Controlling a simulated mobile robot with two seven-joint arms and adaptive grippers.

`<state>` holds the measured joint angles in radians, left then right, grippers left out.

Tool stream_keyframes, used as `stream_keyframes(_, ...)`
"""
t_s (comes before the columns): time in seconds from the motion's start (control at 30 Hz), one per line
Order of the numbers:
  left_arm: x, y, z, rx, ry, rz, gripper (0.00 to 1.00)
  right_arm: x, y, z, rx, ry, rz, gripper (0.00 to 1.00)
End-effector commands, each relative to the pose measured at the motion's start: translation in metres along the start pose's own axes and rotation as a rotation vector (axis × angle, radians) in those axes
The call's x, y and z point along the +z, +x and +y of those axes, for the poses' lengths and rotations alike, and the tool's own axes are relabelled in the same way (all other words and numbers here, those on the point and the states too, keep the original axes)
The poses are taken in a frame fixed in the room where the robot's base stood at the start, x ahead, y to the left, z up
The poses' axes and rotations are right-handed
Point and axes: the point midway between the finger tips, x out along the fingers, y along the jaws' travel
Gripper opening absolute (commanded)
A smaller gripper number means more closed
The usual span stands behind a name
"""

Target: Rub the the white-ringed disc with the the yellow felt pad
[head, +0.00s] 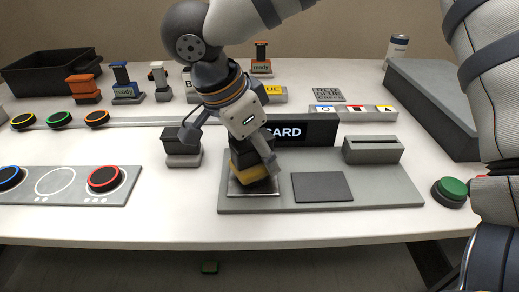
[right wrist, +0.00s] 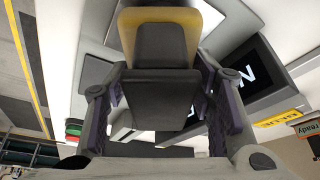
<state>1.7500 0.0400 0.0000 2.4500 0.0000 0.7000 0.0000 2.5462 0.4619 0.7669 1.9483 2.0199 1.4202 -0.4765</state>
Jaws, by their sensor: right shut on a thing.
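My right gripper (head: 232,154) is shut on the black grip of the yellow felt pad (head: 254,175). The pad is tilted and sits at or just over a pale square plate (head: 258,193) on the left of a grey board; I cannot tell if they touch. In the right wrist view the pad (right wrist: 187,17) shows behind its dark grip, between the fingers. A white ring (head: 55,181) with a plain grey middle lies on the front-left panel, between a blue-ringed and a red-ringed disc (head: 103,178). I cannot tell whether it is a disc or a marking. My left gripper is out of view.
The grey board (head: 390,193) also carries a dark square and a slotted block (head: 373,149). A dark-topped block (head: 183,150) stands left of my gripper. Several ringed discs sit on a rail behind the panel. A green button (head: 451,189) is at the right.

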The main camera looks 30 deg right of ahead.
Motion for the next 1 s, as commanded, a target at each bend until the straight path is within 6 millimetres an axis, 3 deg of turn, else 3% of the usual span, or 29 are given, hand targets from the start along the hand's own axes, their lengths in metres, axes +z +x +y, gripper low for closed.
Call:
stream_keyframes(0.37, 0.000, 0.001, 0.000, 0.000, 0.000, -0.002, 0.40, -0.011, 0.006, 0.001, 0.005, -0.001, 0.000, 0.27)
stream_keyframes(0.8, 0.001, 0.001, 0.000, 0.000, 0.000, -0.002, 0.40, 0.013, -0.003, 0.001, 0.005, -0.003, -0.002, 0.27)
stream_keyframes(1.0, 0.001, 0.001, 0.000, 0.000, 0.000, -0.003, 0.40, 0.005, 0.001, 0.000, 0.005, -0.001, -0.003, 0.27)
